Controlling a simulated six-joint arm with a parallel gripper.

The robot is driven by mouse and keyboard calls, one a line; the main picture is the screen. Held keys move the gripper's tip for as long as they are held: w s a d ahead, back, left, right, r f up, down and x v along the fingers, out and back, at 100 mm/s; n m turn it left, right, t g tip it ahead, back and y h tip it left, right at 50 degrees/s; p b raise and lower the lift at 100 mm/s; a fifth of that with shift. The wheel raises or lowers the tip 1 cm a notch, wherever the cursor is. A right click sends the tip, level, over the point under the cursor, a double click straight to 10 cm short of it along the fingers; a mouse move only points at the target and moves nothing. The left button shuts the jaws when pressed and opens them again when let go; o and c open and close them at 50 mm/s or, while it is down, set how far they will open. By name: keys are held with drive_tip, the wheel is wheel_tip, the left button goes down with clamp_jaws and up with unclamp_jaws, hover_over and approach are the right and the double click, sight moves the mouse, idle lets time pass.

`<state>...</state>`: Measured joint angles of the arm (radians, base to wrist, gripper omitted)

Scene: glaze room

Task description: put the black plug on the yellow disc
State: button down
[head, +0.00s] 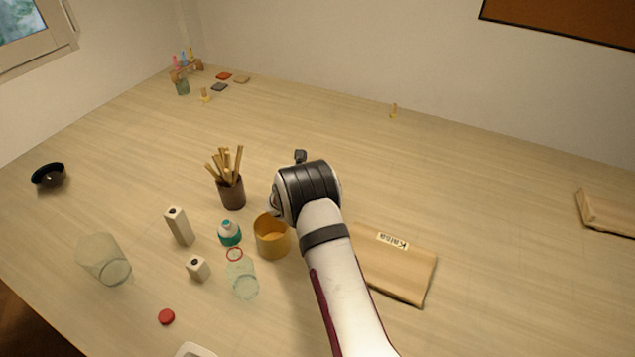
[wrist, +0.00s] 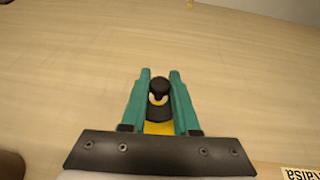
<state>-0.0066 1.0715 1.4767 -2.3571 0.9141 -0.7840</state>
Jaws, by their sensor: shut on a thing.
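In the wrist view, my gripper (wrist: 160,73) is shut on the black plug (wrist: 158,112), which sits between its two teal fingers. The plug has a rounded dark knob and a pale band near the knob. A patch of yellow, apparently the yellow disc (wrist: 158,128), shows between the fingers just below the plug in the picture. I cannot tell whether the plug touches it. In the head view, my arm hides the gripper's fingers, the plug and the disc.
Left of my arm stand a mustard cup (head: 272,238), a brown pot of sticks (head: 232,192), a teal-and-white bottle (head: 229,234), pale blocks (head: 179,228) and clear glasses (head: 104,262). A labelled wooden board (head: 400,268) lies to its right. The table behind is mostly clear.

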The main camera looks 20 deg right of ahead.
drive_tip(key=shift+a+f, duration=0.1)
drive_tip(key=shift+f, duration=1.9)
drive_tip(key=shift+f, duration=0.1)
drive_tip(key=c, duration=0.7)
unclamp_jaws()
drive_tip(key=shift+o, duration=0.2)
